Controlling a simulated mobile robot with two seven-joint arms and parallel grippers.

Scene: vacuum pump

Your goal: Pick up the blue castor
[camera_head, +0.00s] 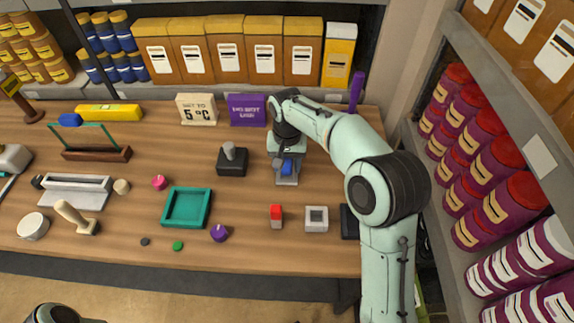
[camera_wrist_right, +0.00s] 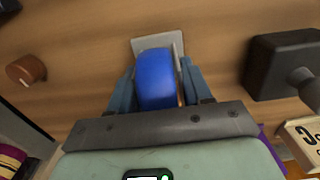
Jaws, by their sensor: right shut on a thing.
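The blue castor (camera_head: 287,167) is on the wooden table, right of the black block with a grey knob. In the right wrist view the castor's blue wheel (camera_wrist_right: 155,78) sits between the fingers, with its pale grey plate (camera_wrist_right: 150,46) beyond it. My right gripper (camera_head: 285,163) reaches down over the castor and is shut on it. In the right wrist view both fingers (camera_wrist_right: 157,90) flank the wheel. I cannot tell whether the castor touches the table. My left gripper is not in view; only a piece of my left arm shows at the lower left edge.
A black block with a grey knob (camera_head: 231,160) stands left of the gripper. A red-topped block (camera_head: 276,216) and a grey square block (camera_head: 316,219) are in front. A purple sign (camera_head: 246,109) stands behind. A teal tray (camera_head: 187,207) lies to the left.

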